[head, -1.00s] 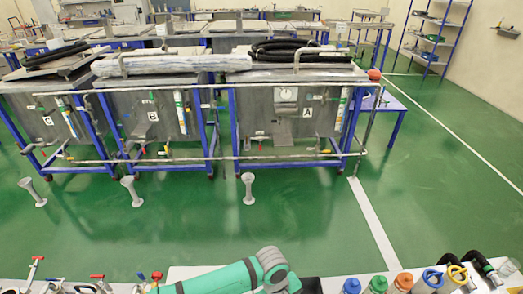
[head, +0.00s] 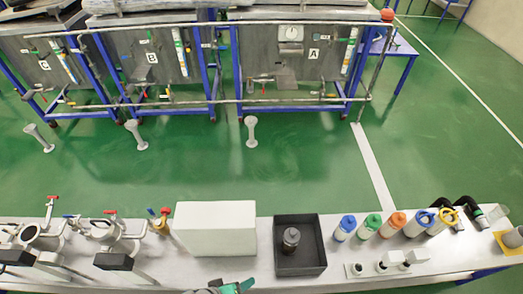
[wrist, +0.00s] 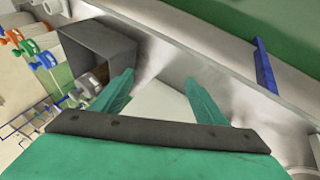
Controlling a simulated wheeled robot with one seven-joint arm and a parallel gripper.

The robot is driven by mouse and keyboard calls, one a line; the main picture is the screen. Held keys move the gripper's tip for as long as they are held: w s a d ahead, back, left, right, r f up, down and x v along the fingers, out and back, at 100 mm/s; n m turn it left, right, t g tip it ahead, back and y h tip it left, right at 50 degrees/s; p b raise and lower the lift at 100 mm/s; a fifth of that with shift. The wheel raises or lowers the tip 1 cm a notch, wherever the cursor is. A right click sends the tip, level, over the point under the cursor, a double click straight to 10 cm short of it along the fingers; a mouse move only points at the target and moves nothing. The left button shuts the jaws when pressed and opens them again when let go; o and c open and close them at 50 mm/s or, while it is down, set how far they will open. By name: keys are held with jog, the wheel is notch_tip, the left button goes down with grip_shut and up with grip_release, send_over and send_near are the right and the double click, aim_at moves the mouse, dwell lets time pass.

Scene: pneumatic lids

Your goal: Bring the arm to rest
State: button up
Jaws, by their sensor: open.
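My gripper (head: 236,287) shows only in part at the bottom edge of the head view, in front of the bench. In the wrist view my gripper (wrist: 158,80) has its two green fingers spread apart with nothing between them that they touch. A white block (wrist: 165,103) shows beyond the gap between the fingers, and a dark open tray (wrist: 112,50) lies beyond the left finger. In the head view the white block (head: 215,228) and the dark tray (head: 301,262) stand side by side on the bench.
A dark grey fitting (head: 291,240) sits in the tray. Several colour-capped bottles (head: 370,226) stand right of it, and metal valves (head: 104,238) stand at the left of the bench (head: 170,270). Beyond is open green floor (head: 310,170), then tanks on blue frames (head: 290,55).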

jog(key=s+d+r+m+t+y, duration=0.1)
jog(key=s+d+r+m+t, duration=0.1)
jog(key=s+r+t, duration=0.55)
jog(key=s+d+r+t+y, duration=0.3)
jog(key=d+r, duration=0.3)
jog(key=r, duration=0.6)
jog(key=shift+d+m, duration=0.2)
jog(key=shift+m, duration=0.1)
